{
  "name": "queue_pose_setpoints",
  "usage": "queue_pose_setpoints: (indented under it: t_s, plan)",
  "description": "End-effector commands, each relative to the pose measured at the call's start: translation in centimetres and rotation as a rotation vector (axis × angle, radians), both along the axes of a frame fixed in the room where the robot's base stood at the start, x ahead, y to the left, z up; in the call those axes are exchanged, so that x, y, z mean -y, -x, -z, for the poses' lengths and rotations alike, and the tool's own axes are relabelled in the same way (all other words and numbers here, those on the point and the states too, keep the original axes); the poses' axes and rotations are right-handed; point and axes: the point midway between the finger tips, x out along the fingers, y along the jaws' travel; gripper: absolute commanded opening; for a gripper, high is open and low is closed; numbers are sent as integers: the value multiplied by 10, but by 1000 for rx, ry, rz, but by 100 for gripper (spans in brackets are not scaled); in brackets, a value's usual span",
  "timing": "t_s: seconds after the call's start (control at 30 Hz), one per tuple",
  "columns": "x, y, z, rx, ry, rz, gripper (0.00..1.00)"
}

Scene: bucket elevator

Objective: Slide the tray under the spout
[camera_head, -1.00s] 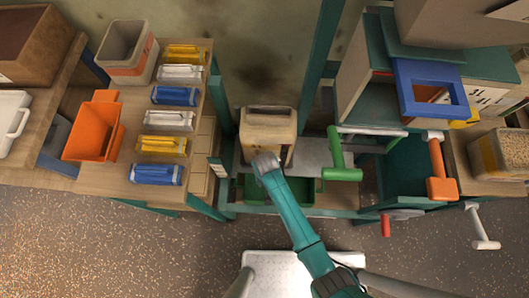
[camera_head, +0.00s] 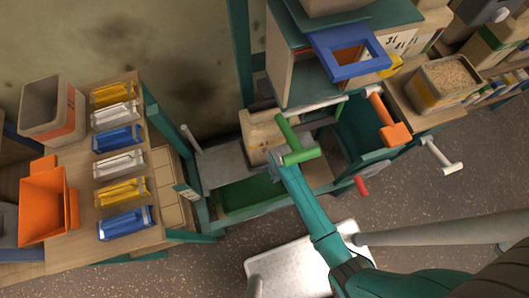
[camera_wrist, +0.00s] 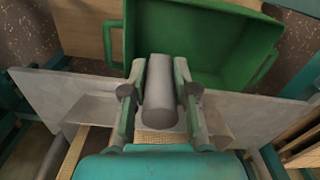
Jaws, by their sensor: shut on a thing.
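The green tray (camera_head: 250,195) lies low in the teal frame, below and left of the beige spout box (camera_head: 262,130). In the wrist view the open-topped tray (camera_wrist: 205,40) lies ahead of the fingers, with a gap, and has side handles. My gripper (camera_head: 284,158) is in front of the spout box. A grey plate (camera_wrist: 60,95) extends on both sides behind the fingers. The spout's outlet cannot be made out.
A green T-handle (camera_head: 297,145) overlaps my wrist in the head view. An orange handle (camera_head: 390,120) and a red one (camera_head: 361,186) stick out at right. A bench with coloured packets (camera_head: 122,165) and an orange scoop (camera_head: 45,200) stands at left.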

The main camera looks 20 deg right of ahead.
Motion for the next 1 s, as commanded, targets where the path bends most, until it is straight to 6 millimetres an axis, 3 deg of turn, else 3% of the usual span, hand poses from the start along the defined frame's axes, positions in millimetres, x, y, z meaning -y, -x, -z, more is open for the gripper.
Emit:
queue_pose_setpoints:
  t_s: [0.2,0.5,0.7,1.0]
  plan:
    - [43,2,0,0,0,7,0]
    - [85,3,0,0,1,4,0]
    - [101,3,0,0,1,2,0]
    - [108,3,0,0,3,0,0]
